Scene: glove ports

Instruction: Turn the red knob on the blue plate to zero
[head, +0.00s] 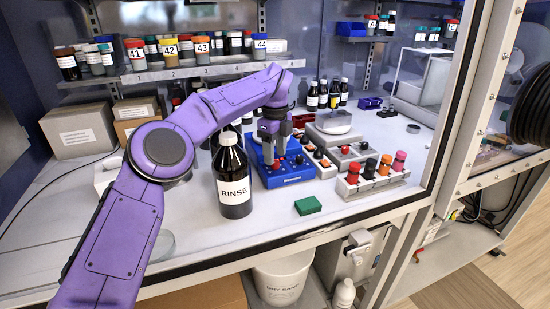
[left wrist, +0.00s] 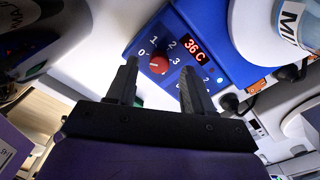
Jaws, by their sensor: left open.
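The blue plate (head: 293,180) sits on the bench, right of the RINSE bottle. In the left wrist view, its blue face (left wrist: 222,62) carries a red knob (left wrist: 158,64), a dial marked 0, 1, 2, 3 and a red display reading 36 C. I cannot tell which number the knob points at. My left gripper (head: 276,154) is over the front of the plate. In the left wrist view its open fingers (left wrist: 160,75) appear on either side of the knob, with nothing held; contact is not clear. My right gripper is not in view.
The dark RINSE bottle (head: 233,178) stands close left of the plate. A white rack of colored-cap vials (head: 372,183) and a grey device (head: 352,155) stand to its right. A green block (head: 308,205) lies in front. A labelled vessel (left wrist: 268,30) is beside the dial.

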